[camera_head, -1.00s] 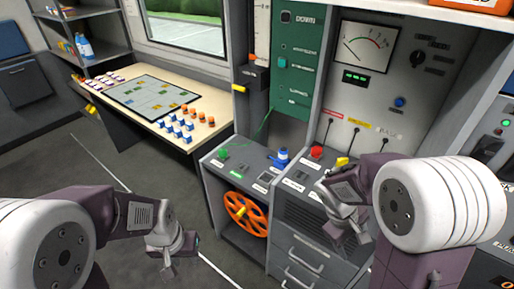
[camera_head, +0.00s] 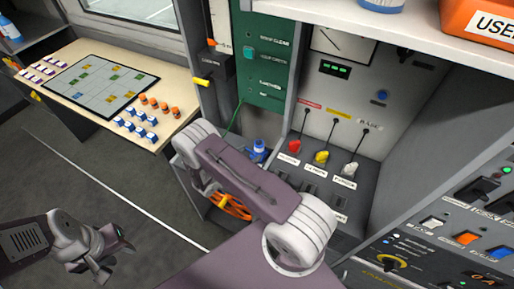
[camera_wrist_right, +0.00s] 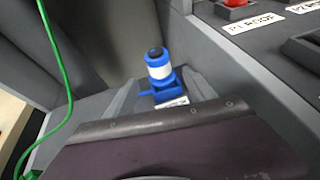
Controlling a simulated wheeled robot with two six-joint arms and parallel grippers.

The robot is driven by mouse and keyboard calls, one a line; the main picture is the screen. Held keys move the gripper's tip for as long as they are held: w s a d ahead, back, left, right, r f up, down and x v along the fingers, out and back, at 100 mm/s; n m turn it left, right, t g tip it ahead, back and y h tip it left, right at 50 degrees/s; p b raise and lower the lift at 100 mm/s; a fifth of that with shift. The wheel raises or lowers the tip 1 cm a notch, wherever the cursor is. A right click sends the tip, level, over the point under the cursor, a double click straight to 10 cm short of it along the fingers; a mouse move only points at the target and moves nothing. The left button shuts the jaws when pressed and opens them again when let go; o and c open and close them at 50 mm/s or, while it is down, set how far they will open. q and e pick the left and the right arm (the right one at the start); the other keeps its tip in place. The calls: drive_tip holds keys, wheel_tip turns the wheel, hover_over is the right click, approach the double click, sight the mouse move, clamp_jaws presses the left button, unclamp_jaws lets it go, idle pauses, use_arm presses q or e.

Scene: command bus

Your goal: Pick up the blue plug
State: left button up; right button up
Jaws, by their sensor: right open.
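The blue plug (camera_head: 259,149), blue with a white band, stands upright on the grey console behind my right arm. In the right wrist view the blue plug (camera_wrist_right: 159,68) is at the upper middle, just beyond my right gripper (camera_wrist_right: 165,98). That gripper is open, its grey fingers partly showing on either side of the plug's base. I cannot tell whether they touch it. In the head view the right gripper is hidden behind its own arm. My left gripper (camera_head: 108,258) hangs over the floor at lower left, away from the console. Its jaw opening is unclear.
A red plug (camera_head: 294,147), a yellow plug (camera_head: 321,157) and a white plug (camera_head: 350,169) stand to the right on wires. A green wire (camera_wrist_right: 62,75) hangs left of the blue plug. A control panel (camera_head: 440,250) is at right.

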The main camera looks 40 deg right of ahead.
sight(257, 150)
drive_tip(key=shift+w+d+f, duration=0.75)
drive_tip(key=shift+w+d, duration=0.1)
drive_tip(key=shift+d, duration=0.3)
drive_tip(key=shift+s+d+f+p, duration=0.1)
drive_tip(key=shift+s+d+p, duration=0.05)
drive_tip(key=shift+d+p, duration=0.35)
drive_tip(key=shift+s+d+f+p, duration=0.1)
drive_tip(key=shift+d+p, duration=0.15)
drive_tip(key=shift+d, duration=0.35)
drive_tip(key=shift+x, duration=1.2)
drive_tip(key=shift+w+d+f, duration=0.15)
drive_tip(key=shift+w+f, duration=0.15)
drive_tip(key=shift+f, duration=0.05)
drive_tip(key=shift+s+r, duration=0.1)
drive_tip(key=c, duration=0.6)
use_arm(q)
drive_tip(key=shift+w+d+r, duration=0.15)
drive_tip(key=shift+w+r, duration=0.3)
drive_tip(key=shift+r, duration=0.4)
use_arm(e)
clamp_jaws()
